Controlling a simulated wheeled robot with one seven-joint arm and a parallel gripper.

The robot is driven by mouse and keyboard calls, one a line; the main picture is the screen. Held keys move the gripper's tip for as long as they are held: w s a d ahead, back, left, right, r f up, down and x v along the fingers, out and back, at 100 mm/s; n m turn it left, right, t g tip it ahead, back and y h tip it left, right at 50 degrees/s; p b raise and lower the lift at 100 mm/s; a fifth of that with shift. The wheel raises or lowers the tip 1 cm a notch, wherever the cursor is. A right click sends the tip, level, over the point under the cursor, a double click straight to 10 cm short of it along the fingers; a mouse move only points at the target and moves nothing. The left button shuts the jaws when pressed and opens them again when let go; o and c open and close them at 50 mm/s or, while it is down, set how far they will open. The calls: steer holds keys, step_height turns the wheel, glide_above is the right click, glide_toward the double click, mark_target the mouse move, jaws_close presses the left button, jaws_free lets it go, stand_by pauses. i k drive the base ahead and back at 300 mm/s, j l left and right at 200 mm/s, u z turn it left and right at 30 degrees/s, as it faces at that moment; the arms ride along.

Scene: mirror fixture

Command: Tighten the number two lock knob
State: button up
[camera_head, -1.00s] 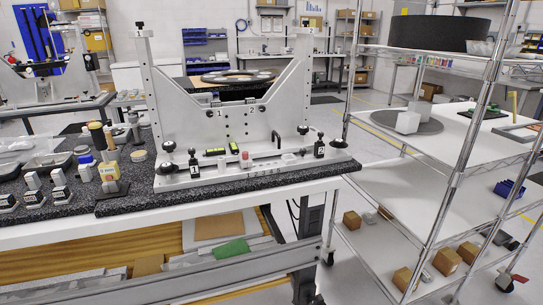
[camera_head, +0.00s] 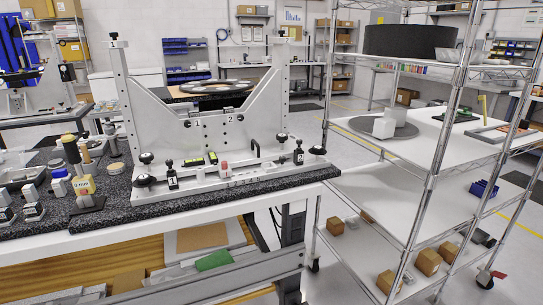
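The mirror fixture (camera_head: 215,185) is a silver metal frame with two upright posts, standing on a dark granite slab. A black knob on a block labelled 2 (camera_head: 298,157) stands at the right of its base. A similar black knob labelled 1 (camera_head: 172,175) stands at the left. A further 2 label (camera_head: 229,118) shows on the upright plate, near its middle. Round black knobs sit at the base's far left (camera_head: 144,180) and far right (camera_head: 317,150). I cannot tell how tight any knob is. My gripper is not in view.
A wire shelf rack (camera_head: 412,175) stands to the right of the bench, with boxes on its lower shelf. Bottles and small tools (camera_head: 75,170) crowd the left of the granite slab. A red-topped part (camera_head: 224,168) stands mid-base. Open floor shows behind.

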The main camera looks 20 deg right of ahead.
mark_target(317, 150)
steer(key=i+l, duration=0.3)
steer(key=l, duration=0.15)
steer(key=i+l, duration=0.3)
steer(key=l, duration=0.15)
steer(key=i+l, duration=0.3)
steer(key=l, duration=0.2)
